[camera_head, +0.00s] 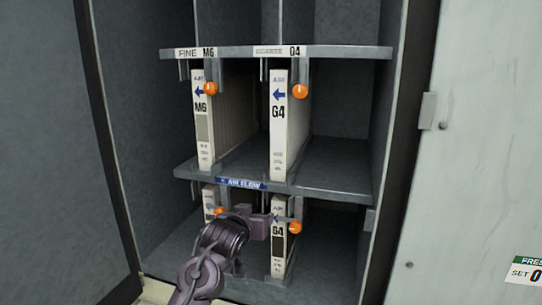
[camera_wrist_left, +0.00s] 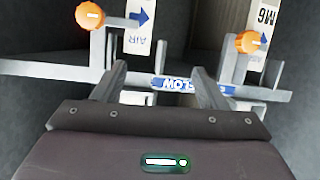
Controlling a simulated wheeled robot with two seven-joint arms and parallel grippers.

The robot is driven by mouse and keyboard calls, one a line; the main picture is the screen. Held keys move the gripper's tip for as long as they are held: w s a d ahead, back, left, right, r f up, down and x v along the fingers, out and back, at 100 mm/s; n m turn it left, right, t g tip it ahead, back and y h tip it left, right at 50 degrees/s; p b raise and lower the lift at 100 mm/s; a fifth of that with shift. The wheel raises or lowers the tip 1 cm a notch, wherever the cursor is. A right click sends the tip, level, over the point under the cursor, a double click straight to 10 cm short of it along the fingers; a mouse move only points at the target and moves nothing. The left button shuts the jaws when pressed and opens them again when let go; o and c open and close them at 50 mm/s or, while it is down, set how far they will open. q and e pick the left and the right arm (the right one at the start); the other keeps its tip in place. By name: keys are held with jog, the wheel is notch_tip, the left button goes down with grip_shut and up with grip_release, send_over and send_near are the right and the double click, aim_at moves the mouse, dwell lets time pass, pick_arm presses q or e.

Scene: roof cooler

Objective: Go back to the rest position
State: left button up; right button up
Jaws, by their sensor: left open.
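My left gripper (camera_head: 256,212) is in front of the lower compartment, between the two lower filters, below the blue air flow label (camera_head: 241,183). In the left wrist view its two fingers (camera_wrist_left: 160,72) are apart with nothing between them; the label (camera_wrist_left: 176,84) shows behind them. The lower left filter (camera_head: 208,199) is partly hidden by my arm. The lower right filter (camera_head: 279,260), marked G4, stands upright just right of the gripper; I cannot tell whether they touch. My right gripper is not in view.
Upper filters M6 (camera_head: 204,140) and G4 (camera_head: 278,145) stand on the middle shelf (camera_head: 335,180). Orange knobs (camera_head: 211,89) (camera_head: 299,91) (camera_head: 295,227) sit on brackets at the filters. The cabinet's right wall and open door (camera_head: 475,150) bound the space. The lower right bay is clear.

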pick_arm(q)
jog(key=s+a+f+g+y, duration=0.1)
jog(key=s+a+f+g, duration=0.25)
jog(key=s+f, duration=0.55)
jog(key=s+a+f+g+y, duration=0.1)
jog(key=s+a+f+g, duration=0.1)
jog(key=s+a+f, duration=0.5)
jog(key=s+a+f+g, duration=0.2)
jog(key=s, duration=0.6)
jog(key=s+a+f+g+y, duration=0.1)
jog(key=s+f, duration=0.2)
jog(key=s, duration=0.5)
jog(key=s+a+f+g, duration=0.2)
jog(key=s, duration=0.6)
notch_tip(320, 180, down, 32)
jog(key=b, duration=0.5)
jog(key=s+a+f+g+b, duration=0.1)
jog(key=s+f+b, duration=0.1)
jog(key=s+f, duration=0.8)
jog(key=s+a+f+g+b, duration=0.1)
jog(key=s+a+f, duration=0.1)
jog(key=s+f, duration=0.9)
notch_tip(320, 180, down, 3)
jog(key=shift+f+b, duration=0.1)
jog(key=shift+b, duration=0.25)
